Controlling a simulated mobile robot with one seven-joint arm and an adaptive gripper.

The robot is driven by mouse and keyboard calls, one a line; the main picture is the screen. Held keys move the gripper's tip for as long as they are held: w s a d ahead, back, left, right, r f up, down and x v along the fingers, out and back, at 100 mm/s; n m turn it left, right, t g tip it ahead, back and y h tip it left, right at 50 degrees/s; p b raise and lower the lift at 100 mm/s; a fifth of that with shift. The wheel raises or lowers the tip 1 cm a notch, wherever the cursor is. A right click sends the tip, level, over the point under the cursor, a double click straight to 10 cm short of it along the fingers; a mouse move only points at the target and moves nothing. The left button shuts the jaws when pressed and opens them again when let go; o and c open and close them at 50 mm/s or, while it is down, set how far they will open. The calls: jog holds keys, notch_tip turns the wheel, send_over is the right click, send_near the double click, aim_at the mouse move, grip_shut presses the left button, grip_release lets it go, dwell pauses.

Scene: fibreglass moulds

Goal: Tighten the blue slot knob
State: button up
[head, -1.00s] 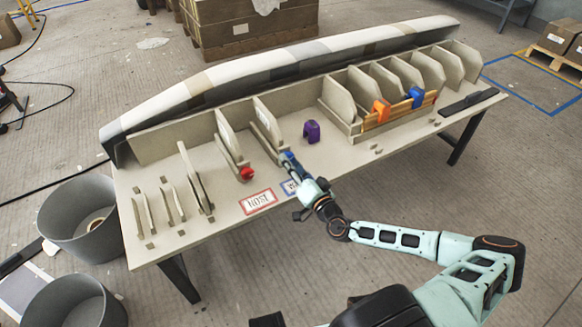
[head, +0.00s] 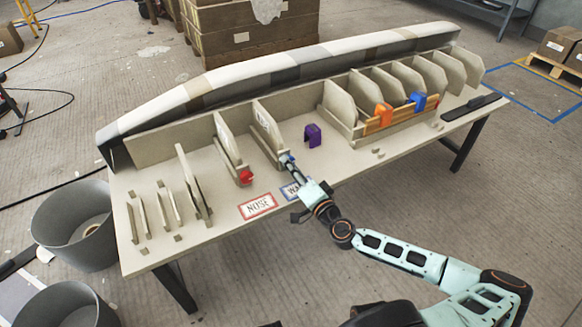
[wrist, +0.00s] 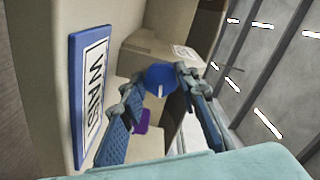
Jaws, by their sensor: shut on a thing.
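The blue knob (wrist: 161,78) is round, with a pale slot mark on its face, in the middle of the wrist view. My gripper (wrist: 158,86) has its two fingers on either side of it and is shut on it. In the head view my gripper (head: 288,161) reaches the front end of an upright board's base, where a little of the blue knob (head: 283,158) shows. Most of the knob is hidden there by the fingers. The blue-framed WAIST sign (wrist: 90,82) stands left of the fingers in the wrist view; my gripper partly covers the sign (head: 290,192) in the head view.
A red knob (head: 245,177) and the NOSE sign (head: 257,206) are to the left. A purple clamp (head: 313,133) stands just right of my gripper. Orange (head: 383,114) and blue (head: 417,101) clamps sit on a wooden strip. Upright boards line the table (head: 228,223).

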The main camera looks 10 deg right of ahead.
jog(key=o, duration=1.2)
jog(key=shift+c, duration=0.2)
notch_tip(320, 180, up, 10)
